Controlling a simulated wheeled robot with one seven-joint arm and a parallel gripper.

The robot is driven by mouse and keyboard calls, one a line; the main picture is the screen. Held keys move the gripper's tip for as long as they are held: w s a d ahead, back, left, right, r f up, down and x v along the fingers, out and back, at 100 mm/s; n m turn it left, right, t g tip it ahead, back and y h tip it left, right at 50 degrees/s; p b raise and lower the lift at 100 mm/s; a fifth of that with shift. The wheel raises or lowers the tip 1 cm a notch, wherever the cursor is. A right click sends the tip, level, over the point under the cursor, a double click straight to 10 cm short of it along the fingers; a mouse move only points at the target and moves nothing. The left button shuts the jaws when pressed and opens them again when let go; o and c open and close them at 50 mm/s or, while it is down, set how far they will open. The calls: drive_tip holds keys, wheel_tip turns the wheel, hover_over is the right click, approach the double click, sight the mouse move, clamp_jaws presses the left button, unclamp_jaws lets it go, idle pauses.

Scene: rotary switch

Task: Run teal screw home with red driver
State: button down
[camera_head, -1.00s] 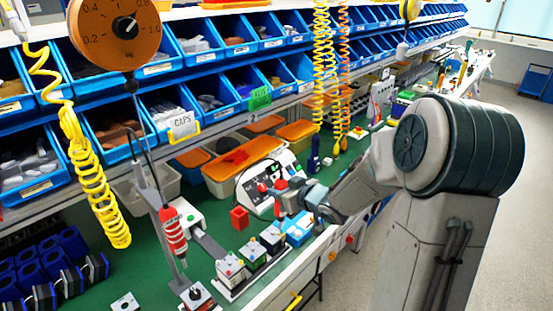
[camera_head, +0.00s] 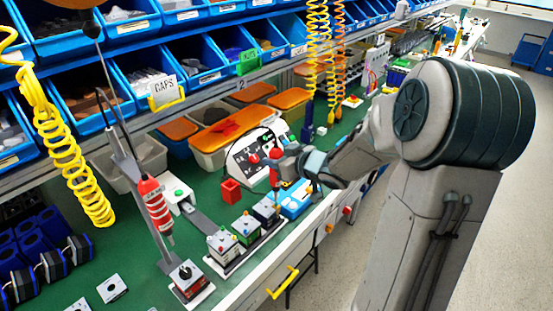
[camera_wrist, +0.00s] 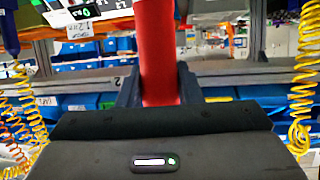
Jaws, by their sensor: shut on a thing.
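The red driver (camera_head: 274,170) is held upright in my gripper (camera_head: 279,168), its shaft pointing down at the far end of a row of small boxes. In the wrist view the red handle (camera_wrist: 160,55) stands between the two dark fingers (camera_wrist: 160,92), which are shut on it. Below the driver is the far box (camera_head: 265,210) of the row, with a blue-grey side. The teal screw is too small to make out. I cannot tell whether the driver's tip touches it.
A red open holder (camera_head: 231,190) stands left of the driver. A panel with knobs (camera_head: 252,155) is behind it. A blue tray (camera_head: 296,203) lies to the right. A hanging red tool (camera_head: 155,205) and a yellow coiled hose (camera_head: 65,150) are at left.

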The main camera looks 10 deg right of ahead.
drive_tip(key=shift+r, duration=0.1)
drive_tip(key=c, duration=1.8)
unclamp_jaws()
drive_tip(key=shift+c, duration=0.2)
clamp_jaws()
drive_tip(key=shift+p, duration=0.35)
